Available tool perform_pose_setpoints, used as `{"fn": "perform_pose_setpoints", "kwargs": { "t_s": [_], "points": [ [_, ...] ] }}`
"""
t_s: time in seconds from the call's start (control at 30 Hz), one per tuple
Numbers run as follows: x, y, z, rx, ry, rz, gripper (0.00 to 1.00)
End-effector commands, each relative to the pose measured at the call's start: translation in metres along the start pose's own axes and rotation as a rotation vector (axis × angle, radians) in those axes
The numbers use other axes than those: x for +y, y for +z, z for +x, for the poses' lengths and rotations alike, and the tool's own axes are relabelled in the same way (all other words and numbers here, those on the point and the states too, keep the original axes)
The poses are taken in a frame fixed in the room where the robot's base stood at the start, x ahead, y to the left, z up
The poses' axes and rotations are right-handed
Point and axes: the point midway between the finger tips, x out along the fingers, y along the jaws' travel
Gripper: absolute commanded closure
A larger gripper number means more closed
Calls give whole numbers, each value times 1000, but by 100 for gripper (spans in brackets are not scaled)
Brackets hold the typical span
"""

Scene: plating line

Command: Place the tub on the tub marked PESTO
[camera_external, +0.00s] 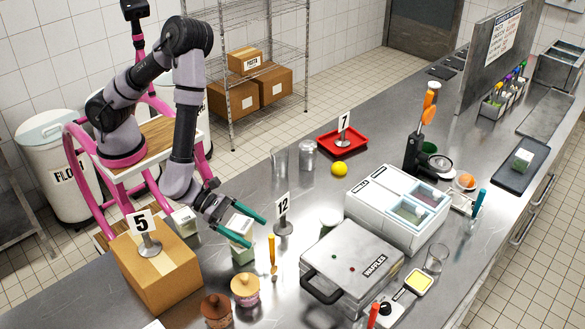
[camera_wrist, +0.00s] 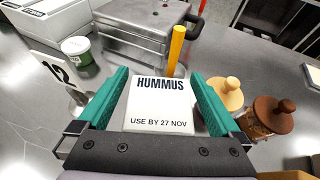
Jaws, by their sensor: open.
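A tub with a white lid marked HUMMUS and USE BY 27 NOV (camera_wrist: 158,108) is between the fingers of my gripper (camera_wrist: 160,76) in the wrist view. In the external view, this tub's pale green side (camera_external: 242,255) shows below the near finger. My gripper (camera_external: 256,231) is open, with one teal finger on each side of the tub. Another white-lidded tub (camera_external: 184,221) stands beside the cardboard box, left of my gripper. A further tub (camera_external: 522,160) sits on a dark tray at the far right. I cannot read PESTO on either.
A number 12 stand (camera_external: 283,212) is close right of my gripper. The waffle maker (camera_external: 350,265) stands further right. An orange-handled tool (camera_external: 272,258) and lidded jars (camera_external: 245,289) are in front. The cardboard box (camera_external: 160,270) with the number 5 stand (camera_external: 145,235) is at left.

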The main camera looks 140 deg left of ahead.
Motion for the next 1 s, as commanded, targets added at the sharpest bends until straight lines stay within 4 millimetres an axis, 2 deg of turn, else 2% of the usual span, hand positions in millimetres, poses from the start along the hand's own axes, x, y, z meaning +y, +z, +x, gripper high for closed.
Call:
{"fn": "perform_pose_setpoints", "kwargs": {
  "t_s": [0.17,0.5,0.6,0.77,0.87,0.97,1.0],
  "points": [
    [-1,2,-17,0,-3,2,0],
    [-1,2,-90,-1,-3,3,0],
    [-1,2,-105,-1,-2,2,0],
    [-1,3,-119,-1,-5,10,0],
    [-8,12,-123,-7,-37,100,0],
    [-24,32,-130,-24,-116,337,0],
    [-33,41,-135,-34,-158,472,0]
  ]
}}
